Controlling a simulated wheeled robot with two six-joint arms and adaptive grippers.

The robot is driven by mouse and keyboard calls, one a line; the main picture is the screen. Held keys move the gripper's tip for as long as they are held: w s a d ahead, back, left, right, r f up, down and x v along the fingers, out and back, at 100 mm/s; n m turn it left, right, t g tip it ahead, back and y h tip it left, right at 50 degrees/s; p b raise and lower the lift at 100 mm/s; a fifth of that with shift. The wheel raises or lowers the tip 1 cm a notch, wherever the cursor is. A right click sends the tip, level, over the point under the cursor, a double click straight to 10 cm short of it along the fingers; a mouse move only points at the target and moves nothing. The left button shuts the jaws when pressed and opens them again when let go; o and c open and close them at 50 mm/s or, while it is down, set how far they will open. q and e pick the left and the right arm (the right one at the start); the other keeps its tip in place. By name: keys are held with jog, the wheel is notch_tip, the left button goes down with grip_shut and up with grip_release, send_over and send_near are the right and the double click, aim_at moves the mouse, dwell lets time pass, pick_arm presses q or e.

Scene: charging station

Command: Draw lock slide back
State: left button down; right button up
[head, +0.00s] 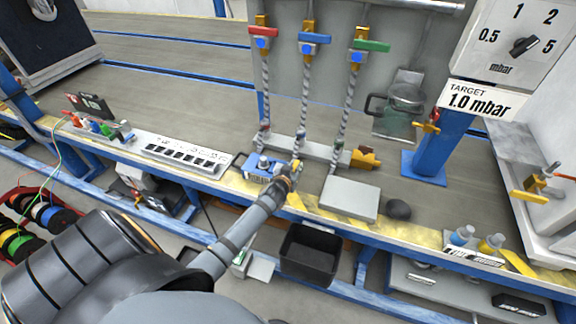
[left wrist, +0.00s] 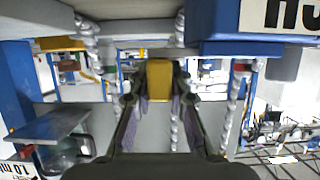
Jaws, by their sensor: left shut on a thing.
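My left gripper (head: 296,170) reaches in from the lower left to the front edge of the bench, beside a small blue block (head: 259,172) with a metal fitting on top. In the left wrist view the fingers of my left gripper (left wrist: 159,92) are closed on a yellow piece (left wrist: 159,78), which looks like the lock slide. A large blue body (left wrist: 232,28) with a white label stands close by at the upper right there. In the head view the gripper mostly hides the yellow piece. My right gripper is in neither view.
Three braided hoses hang behind from red, blue and green valve handles (head: 370,45). A grey plate (head: 350,198) and a dark lump lie to the right. A black bin (head: 309,255) is below the bench edge. A labelled white strip (head: 180,152) lies left.

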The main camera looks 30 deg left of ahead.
pick_arm(q)
jog(key=shift+d, duration=0.15)
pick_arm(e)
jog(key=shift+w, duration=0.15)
pick_arm(q)
jog(key=c, duration=1.2)
grip_release()
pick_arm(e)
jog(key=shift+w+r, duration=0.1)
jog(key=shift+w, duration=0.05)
pick_arm(q)
jog(key=v, duration=1.2)
